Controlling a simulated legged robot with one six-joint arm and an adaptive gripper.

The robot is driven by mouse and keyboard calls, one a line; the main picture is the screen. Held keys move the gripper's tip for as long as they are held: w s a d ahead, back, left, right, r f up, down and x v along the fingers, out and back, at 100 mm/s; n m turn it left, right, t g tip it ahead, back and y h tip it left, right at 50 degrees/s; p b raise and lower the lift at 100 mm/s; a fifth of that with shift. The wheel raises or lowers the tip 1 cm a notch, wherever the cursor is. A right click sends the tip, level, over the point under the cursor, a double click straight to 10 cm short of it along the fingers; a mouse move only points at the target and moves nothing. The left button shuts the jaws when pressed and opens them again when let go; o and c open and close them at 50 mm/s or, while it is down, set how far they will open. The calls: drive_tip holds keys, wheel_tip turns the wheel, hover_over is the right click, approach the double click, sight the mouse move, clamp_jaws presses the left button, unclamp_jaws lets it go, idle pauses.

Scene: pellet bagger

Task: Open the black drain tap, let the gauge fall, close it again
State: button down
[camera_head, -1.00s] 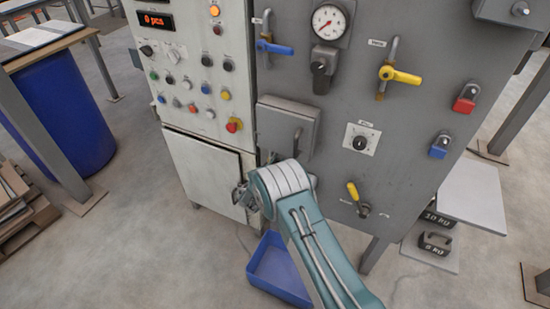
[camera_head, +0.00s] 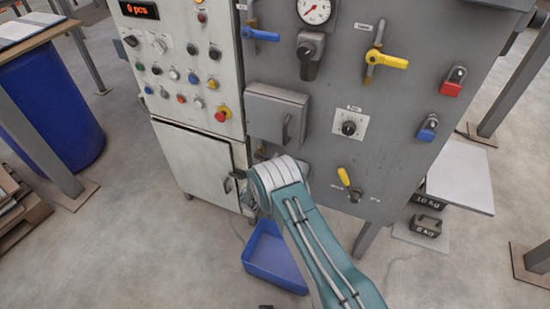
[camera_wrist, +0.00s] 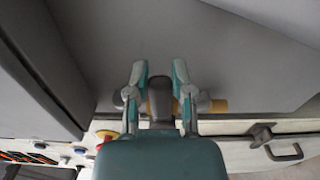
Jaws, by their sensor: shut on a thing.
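The black drain tap (camera_wrist: 160,92) shows in the wrist view as a dark handle in front of a short brass pipe. My gripper (camera_wrist: 160,70) has one finger on each side of the handle and is shut on it. In the head view my own arm hides the tap and most of the gripper, low at the front of the grey machine panel (camera_head: 400,125). The round white gauge (camera_head: 315,10) is at the top edge of the head view. Its red needle is small, and I cannot read its value.
A blue tray (camera_head: 275,262) lies on the floor below my wrist. A yellow-handled valve (camera_head: 345,178) is to the right, and a cabinet door handle (camera_head: 234,182) to the left. A grey box (camera_head: 278,115) juts out above. Black weights (camera_head: 426,225) stand at right.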

drive_tip(key=shift+s+f+m, duration=0.1)
drive_tip(key=shift+f+m, duration=0.3)
drive_tip(key=shift+f, duration=0.15)
drive_tip(key=shift+c, duration=2.4)
unclamp_jaws()
drive_tip(key=shift+s+a, duration=0.1)
drive_tip(key=shift+s, duration=0.1)
drive_tip(key=v, duration=1.1)
drive_tip(key=shift+s, duration=0.3)
